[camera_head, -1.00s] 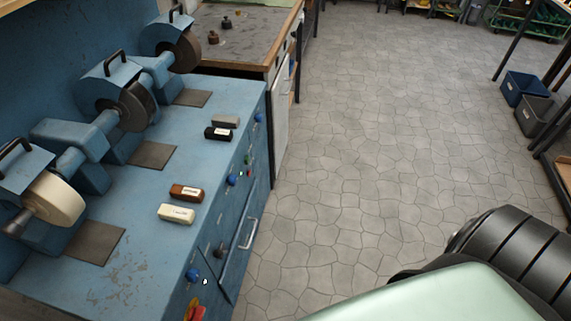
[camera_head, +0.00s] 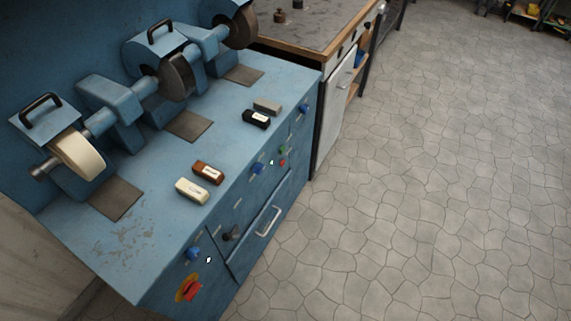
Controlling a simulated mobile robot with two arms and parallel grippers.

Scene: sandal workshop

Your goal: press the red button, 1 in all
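A small red button (camera_head: 281,162) sits on the front panel of the blue grinding machine (camera_head: 130,262). It is just below a small green button (camera_head: 283,150) and to the right of a blue knob (camera_head: 257,168). Lower on the same front, near its near corner, is a larger red switch or knob on a yellow plate (camera_head: 189,289). Neither of my grippers is in view, and nothing touches the front panel.
Grinding wheels, such as the cream one (camera_head: 78,153), line the machine top. White, brown (camera_head: 208,173), black and grey blocks lie near its front edge. A drawer handle (camera_head: 268,221) juts from the front. A workbench (camera_head: 320,22) stands behind. The stone floor (camera_head: 430,190) is clear.

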